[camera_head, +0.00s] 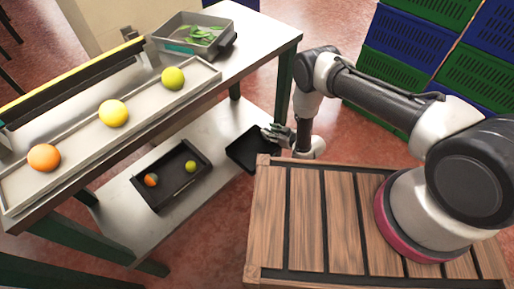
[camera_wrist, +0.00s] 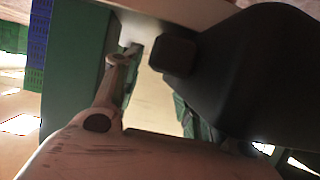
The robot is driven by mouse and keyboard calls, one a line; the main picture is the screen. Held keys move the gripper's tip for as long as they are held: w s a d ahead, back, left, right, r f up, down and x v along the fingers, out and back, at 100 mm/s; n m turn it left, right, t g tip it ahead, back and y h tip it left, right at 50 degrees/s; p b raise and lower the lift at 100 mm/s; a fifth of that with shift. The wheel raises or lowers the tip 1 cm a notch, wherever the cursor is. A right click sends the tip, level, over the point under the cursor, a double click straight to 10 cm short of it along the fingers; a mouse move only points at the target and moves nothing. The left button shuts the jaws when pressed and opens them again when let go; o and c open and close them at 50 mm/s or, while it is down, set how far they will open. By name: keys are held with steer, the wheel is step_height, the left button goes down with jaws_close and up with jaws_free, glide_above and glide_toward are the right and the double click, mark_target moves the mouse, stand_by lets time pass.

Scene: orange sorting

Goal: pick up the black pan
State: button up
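The black pan (camera_head: 243,152) is an empty, shallow dark tray at the right end of the lower shelf, by the near corner of the wooden crate top. My gripper (camera_head: 271,133) is at the pan's right rim, its fingers overlapping that edge in the head view. Whether they grip the rim or only lie beside it cannot be told. In the wrist view, pale and dark gripper parts (camera_wrist: 125,75) fill much of the picture, and a large dark shape at the right cannot be identified surely.
A second black tray (camera_head: 158,197) with an orange and a green fruit lies on the lower shelf (camera_head: 125,225). Above, a grey trough (camera_head: 140,103) holds several fruits, beside a grey bin (camera_head: 165,35). Green and blue crates (camera_head: 400,50) stand behind my arm.

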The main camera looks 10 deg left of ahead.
jaws_close()
steer(key=shift+r, duration=0.1)
